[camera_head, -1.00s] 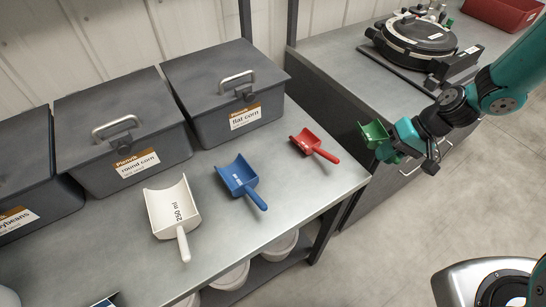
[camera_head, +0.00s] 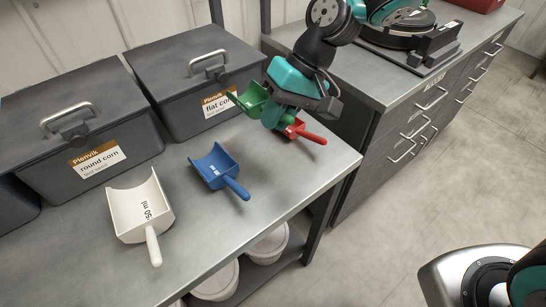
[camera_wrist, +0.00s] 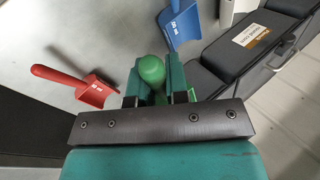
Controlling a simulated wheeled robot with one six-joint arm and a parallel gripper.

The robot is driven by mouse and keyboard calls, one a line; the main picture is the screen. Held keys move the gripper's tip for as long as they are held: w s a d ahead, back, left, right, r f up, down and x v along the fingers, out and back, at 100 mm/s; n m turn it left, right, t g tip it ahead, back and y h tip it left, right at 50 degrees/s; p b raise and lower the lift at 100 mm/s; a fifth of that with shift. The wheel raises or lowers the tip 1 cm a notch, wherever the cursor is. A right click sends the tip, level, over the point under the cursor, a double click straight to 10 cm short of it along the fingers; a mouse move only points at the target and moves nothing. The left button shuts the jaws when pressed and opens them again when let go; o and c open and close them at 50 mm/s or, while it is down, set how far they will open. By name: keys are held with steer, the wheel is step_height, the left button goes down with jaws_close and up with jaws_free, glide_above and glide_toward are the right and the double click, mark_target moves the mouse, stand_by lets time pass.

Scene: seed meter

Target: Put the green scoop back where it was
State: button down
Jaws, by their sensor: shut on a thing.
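My gripper (camera_head: 274,112) is shut on the green scoop (camera_head: 249,98) and holds it above the metal bench (camera_head: 188,235), in front of the flat corn bin (camera_head: 195,70). In the wrist view, the green scoop's handle (camera_wrist: 151,70) sits between the two fingers (camera_wrist: 155,83); its bowl is mostly hidden there. The red scoop (camera_head: 308,134) lies on the bench just right of my gripper, its bowl partly hidden by the gripper. The blue scoop (camera_head: 218,171) and the white scoop (camera_head: 138,211) lie in a row to the left.
The round corn bin (camera_head: 70,130) stands at the bench's back left. A drawer cabinet (camera_head: 400,125) with a black round device (camera_head: 400,25) on top stands to the right. White tubs (camera_head: 218,281) sit on the shelf below. Bare bench lies between the scoops.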

step_height(320, 180, down, 12)
stand_by(0.4)
steer(key=shift+f, duration=0.2)
steer(key=c, duration=1.1)
jaws_free()
steer(key=shift+r, duration=0.1)
